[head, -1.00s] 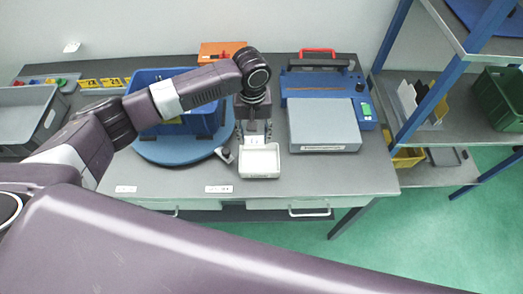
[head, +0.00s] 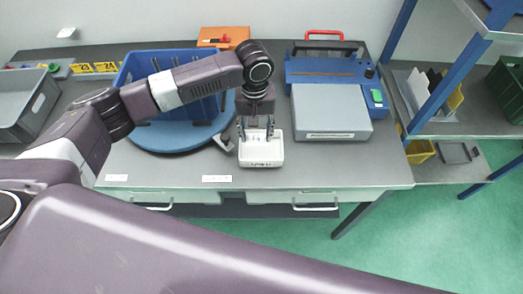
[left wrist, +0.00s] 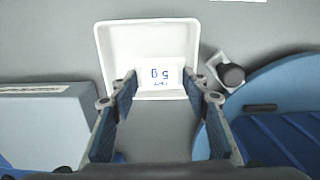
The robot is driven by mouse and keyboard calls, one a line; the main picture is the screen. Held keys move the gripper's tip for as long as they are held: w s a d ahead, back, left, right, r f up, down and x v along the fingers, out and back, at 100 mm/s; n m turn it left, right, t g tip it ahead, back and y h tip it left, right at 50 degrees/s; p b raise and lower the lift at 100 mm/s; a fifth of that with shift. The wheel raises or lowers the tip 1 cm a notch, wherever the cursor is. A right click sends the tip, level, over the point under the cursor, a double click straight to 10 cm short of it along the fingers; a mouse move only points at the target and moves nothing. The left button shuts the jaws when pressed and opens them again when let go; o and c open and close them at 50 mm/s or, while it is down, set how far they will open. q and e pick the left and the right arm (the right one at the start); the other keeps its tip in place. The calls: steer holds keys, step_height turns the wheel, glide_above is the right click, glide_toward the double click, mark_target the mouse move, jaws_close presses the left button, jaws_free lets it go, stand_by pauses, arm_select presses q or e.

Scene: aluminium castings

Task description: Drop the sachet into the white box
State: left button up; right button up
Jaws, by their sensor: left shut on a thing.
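The white box (head: 261,161) is a small open tray on the grey table in the head view. It also shows below my gripper in the left wrist view (left wrist: 116,45). The sachet (left wrist: 160,78) is small and white with blue "5 g" print. My left gripper (left wrist: 160,84) is shut on it by its two side edges, and the sachet overlaps the box's inside in that view. In the head view my left gripper (head: 256,132) points down over the box's back part. The sachet cannot be told from the white box there. My right gripper is not in view.
A blue bin (head: 133,77) stands on a round blue turntable (head: 170,140) left of the box. A grey and blue device (head: 332,110) stands to the right. A grey tray (head: 15,108) is at far left. The table front is clear.

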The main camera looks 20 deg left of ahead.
arm_select(q)
steer(key=o, duration=0.9)
steer(key=shift+c, duration=0.2)
steer(key=shift+o, duration=0.8)
step_height(320, 180, up, 12)
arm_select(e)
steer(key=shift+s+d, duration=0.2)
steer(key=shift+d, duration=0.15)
